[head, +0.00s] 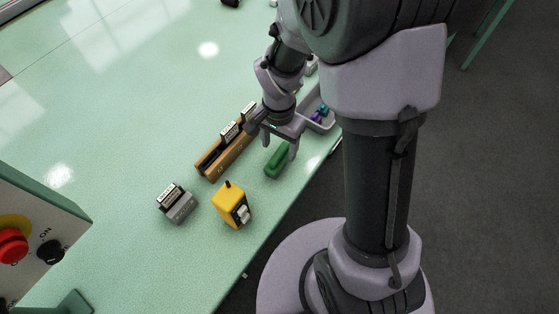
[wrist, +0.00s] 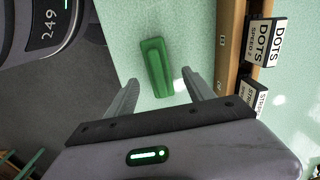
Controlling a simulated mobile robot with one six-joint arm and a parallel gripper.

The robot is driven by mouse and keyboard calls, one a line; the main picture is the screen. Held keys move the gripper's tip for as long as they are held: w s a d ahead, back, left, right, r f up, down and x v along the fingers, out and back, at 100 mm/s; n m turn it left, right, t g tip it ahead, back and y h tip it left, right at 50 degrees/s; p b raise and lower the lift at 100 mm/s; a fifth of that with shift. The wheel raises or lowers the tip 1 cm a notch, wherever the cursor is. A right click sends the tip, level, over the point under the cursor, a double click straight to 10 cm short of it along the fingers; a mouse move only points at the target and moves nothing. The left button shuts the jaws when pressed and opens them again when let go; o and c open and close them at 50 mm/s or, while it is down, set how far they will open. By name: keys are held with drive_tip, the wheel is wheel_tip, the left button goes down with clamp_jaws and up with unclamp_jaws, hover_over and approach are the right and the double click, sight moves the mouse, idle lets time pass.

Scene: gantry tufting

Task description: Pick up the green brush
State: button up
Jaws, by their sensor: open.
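The green brush (head: 276,160) lies on the pale green table near its front edge. It is a green block with a raised grip along its top, and it also shows in the wrist view (wrist: 157,68). My gripper (head: 279,146) is above the table by the brush's far end. In the wrist view my gripper (wrist: 160,85) has its two fingers apart. The brush's near end shows between the fingertips and the rest extends beyond them. Nothing is held. I cannot tell the exact height of the fingertips above the brush.
A wooden rack (head: 224,152) with labelled blocks stands left of the brush. A grey tray (head: 318,118) with small purple and teal pieces sits behind it. A yellow box (head: 232,204) and a grey labelled block (head: 176,203) stand nearer. A control box (head: 35,240) is at the left.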

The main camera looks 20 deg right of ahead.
sight(280, 153)
wheel_tip(280, 153, down, 4)
drive_tip(key=shift+s+b, duration=0.15)
drive_tip(key=shift+b, duration=0.8)
drive_tip(key=shift+r, duration=0.1)
drive_tip(key=shift+c, duration=0.9)
clamp_jaws()
